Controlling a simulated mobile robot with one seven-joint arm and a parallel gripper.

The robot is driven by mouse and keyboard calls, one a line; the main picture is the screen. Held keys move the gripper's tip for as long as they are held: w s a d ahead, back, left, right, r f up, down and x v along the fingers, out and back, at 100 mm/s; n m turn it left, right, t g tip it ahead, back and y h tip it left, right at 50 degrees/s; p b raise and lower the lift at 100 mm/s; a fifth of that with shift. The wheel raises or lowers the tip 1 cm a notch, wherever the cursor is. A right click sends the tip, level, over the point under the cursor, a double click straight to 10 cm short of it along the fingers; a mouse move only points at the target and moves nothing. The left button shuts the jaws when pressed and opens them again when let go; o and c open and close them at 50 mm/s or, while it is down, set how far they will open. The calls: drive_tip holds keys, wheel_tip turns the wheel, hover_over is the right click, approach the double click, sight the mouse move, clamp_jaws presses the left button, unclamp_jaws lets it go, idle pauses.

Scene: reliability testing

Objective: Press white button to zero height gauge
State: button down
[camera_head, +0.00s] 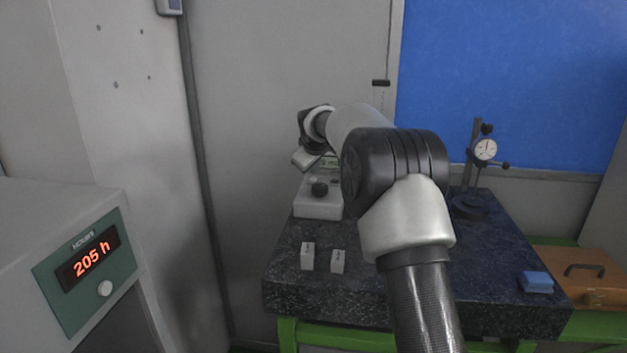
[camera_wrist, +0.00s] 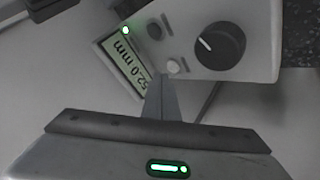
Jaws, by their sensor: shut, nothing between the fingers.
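The height gauge (camera_head: 318,203) is a pale unit with a black knob at the back left of the dark stone table. In the wrist view its panel (camera_wrist: 188,17) shows a large black knob (camera_wrist: 219,46), a dark round button (camera_wrist: 154,31) and a small white button (camera_wrist: 174,66). Its display (camera_wrist: 124,62) appears tilted and reads 52.0 mm. My gripper (camera_wrist: 161,78) is shut and empty, its fingertips right beside the white button. I cannot tell whether they touch it. In the head view my arm partly hides the gauge.
The dark stone table (camera_head: 285,270) carries two small white blocks (camera_head: 307,257) (camera_head: 338,261), a dial indicator stand (camera_head: 485,150) and a blue block (camera_head: 536,282). A cabinet at left has a display (camera_head: 90,258) reading 205 h.

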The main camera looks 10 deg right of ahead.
drive_tip(key=shift+f, duration=0.45)
drive_tip(key=shift+f+b, duration=0.35)
drive_tip(key=shift+f, duration=0.05)
idle(0.6)
drive_tip(key=shift+r, duration=0.1)
drive_tip(key=shift+r+p, duration=0.7)
drive_tip(key=shift+r, duration=0.15)
drive_tip(key=shift+r+p, duration=2.1)
drive_tip(key=shift+r, duration=0.25)
